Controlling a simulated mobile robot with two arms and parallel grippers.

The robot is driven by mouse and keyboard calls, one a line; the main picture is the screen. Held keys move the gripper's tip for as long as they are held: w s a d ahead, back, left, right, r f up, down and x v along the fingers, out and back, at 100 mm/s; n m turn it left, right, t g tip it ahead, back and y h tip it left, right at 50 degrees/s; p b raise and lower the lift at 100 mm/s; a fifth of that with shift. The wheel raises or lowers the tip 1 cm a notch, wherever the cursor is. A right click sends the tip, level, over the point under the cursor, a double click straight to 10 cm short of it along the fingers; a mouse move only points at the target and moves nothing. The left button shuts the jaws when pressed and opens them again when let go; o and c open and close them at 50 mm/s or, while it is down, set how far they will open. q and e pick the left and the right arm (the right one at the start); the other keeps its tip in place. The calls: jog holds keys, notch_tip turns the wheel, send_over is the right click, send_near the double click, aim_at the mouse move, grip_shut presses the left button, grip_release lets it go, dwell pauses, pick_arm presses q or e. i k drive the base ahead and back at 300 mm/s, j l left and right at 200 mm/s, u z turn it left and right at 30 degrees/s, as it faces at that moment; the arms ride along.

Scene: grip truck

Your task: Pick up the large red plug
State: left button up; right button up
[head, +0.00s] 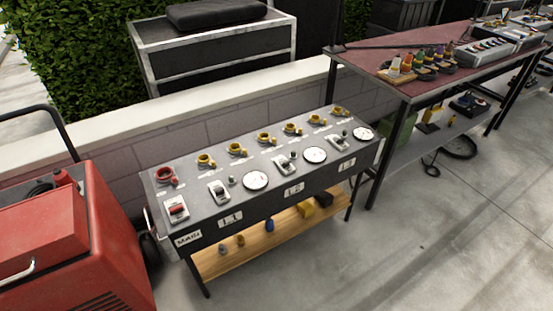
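No plug can be made out for certain as the large red plug. A red cylindrical piece (63,178) stands on top of the red machine (95,235) at the left; it is small in view, and I cannot tell if it is a plug. A red ring-shaped fitting (166,175) sits at the left end of the grey control panel (205,180), in line with several yellow fittings (236,149). Neither of my grippers is in view.
Below the panel, a wooden shelf (255,243) holds a blue item (269,225) and several small items. A red-topped table (450,50) at the right bears several coloured connectors (422,70). A low wall (180,130) runs behind. The concrete floor (420,245) at front right is clear.

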aim_at(61, 177)
jog(key=j+u, duration=0.1)
jog(key=u, duration=1.5)
